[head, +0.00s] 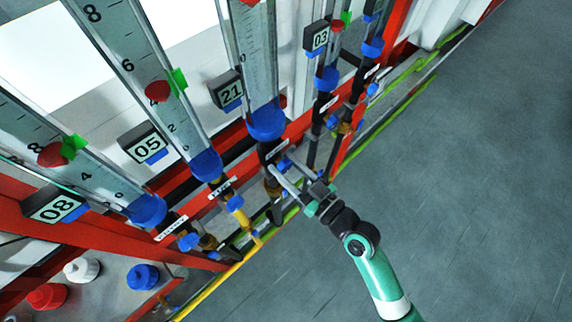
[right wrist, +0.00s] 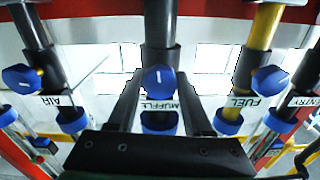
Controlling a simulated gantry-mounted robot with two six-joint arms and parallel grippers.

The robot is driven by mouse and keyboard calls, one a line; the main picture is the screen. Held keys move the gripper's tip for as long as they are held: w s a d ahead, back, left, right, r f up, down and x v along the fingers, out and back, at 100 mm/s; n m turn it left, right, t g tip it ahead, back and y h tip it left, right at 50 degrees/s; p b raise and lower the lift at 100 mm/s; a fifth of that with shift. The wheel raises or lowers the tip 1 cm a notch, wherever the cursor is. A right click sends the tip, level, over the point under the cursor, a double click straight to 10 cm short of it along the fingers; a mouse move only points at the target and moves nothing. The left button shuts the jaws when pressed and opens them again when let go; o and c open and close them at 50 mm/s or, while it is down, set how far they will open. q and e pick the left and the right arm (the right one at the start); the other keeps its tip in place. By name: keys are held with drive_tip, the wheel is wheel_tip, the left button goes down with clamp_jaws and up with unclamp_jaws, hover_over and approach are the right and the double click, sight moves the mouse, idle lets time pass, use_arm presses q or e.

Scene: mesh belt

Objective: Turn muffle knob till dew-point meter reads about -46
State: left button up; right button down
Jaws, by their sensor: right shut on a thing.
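The blue muffle knob (right wrist: 158,80) has a white mark on its face and sits above the upside-down MUFFLE label (right wrist: 160,105) in the right wrist view. My right gripper (right wrist: 160,74) has one finger on each side of this knob and is shut on it. In the head view my right gripper (head: 282,170) reaches the valve row below the tube with the 21 tag (head: 228,91); the knob is mostly hidden there. I cannot make out a dew-point meter or its reading. My left gripper is not in view.
Blue AIR (right wrist: 22,80) and FUEL (right wrist: 268,80) knobs flank the muffle knob. Flow tubes with red floats (head: 157,91) and green markers (head: 178,79) rise above a red beam (head: 110,235). Yellow pipe (head: 222,273) runs below. The grey floor (head: 470,170) at right is clear.

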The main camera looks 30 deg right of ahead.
drive_tip(key=m, duration=0.3)
drive_tip(key=shift+r+p, duration=0.1)
drive_tip(key=shift+p, duration=0.25)
drive_tip(key=shift+m+p, duration=0.35)
drive_tip(key=shift+m, duration=1.55)
drive_tip(key=shift+c, duration=1.5)
unclamp_jaws()
